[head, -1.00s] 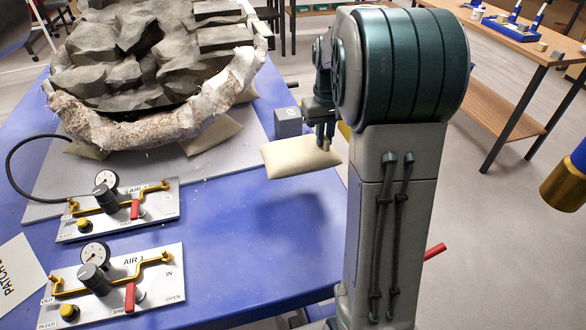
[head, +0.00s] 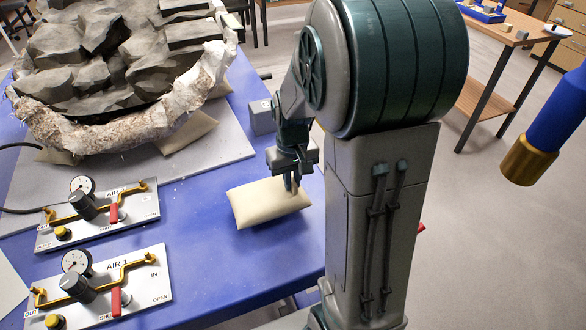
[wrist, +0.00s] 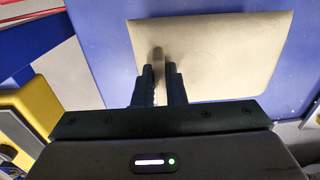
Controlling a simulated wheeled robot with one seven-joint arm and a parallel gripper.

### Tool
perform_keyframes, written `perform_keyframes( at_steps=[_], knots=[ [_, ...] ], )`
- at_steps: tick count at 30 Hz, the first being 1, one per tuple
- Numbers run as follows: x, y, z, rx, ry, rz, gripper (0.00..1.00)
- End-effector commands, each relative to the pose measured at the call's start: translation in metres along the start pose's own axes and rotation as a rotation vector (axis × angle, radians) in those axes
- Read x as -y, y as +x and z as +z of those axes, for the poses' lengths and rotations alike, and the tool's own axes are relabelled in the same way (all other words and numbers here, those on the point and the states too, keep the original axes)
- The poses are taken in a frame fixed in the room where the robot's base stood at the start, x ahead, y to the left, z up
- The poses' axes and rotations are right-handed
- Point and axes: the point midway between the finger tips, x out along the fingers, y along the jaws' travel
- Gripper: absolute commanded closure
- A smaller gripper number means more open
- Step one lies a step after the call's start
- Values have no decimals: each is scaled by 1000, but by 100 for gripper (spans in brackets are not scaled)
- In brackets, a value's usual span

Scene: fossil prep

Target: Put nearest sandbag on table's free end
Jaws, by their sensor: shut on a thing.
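A cream sandbag (head: 266,204) hangs from or rests under my gripper (head: 290,186) over the blue table (head: 215,265), near its right edge. In the wrist view the two dark fingers (wrist: 159,88) are shut on a pinched ridge at the near edge of the sandbag (wrist: 215,58). Whether the bag touches the table is hard to tell. Other sandbags (head: 190,134) lie under the plaster-jacketed fossil block (head: 110,130) at the upper left.
Two air valve panels (head: 98,218) (head: 105,288) lie on the table at the left. A grey cube (head: 262,118) stands behind the sandbag. A wooden bench (head: 510,30) is at the upper right, and a blue and brass cylinder (head: 530,155) is at the right.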

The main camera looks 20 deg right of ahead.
Motion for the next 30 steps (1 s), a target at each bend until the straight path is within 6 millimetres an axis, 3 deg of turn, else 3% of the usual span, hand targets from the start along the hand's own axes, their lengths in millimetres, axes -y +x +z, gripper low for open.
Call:
perform_keyframes(
  at_steps=[6,19,20,21,30],
  knots=[
    [0,21,0,0,1,-1,100],
    [0,27,-1,-2,1,0,100],
    [0,27,0,1,0,0,81],
    [0,27,0,1,0,0,70],
    [0,26,0,1,0,0,67]
  ],
)
